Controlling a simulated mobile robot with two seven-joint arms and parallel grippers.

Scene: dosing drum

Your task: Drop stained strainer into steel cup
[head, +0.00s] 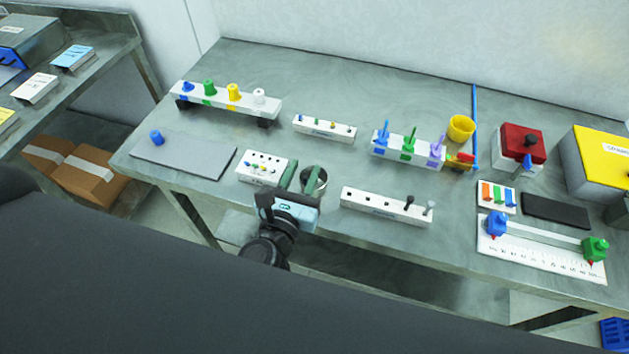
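My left gripper (300,177) reaches over the table's front edge, its two green fingers apart with a gap between them. I see nothing clearly held in the gap. A round dark steel cup (319,173) stands right at the fingertips, and the right finger partly covers it. I cannot tell whether finger and cup touch. I cannot make out a stained strainer for sure; it may be hidden by the gripper or inside the cup. My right gripper is not in view.
A white block with small pegs (258,167) is close left of the gripper. A long white holed block (380,207) is close right. A grey mat (180,153) with a blue cap lies farther left. A yellow cup (461,128) and colored-handled tools in a rack (380,152) stand behind right.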

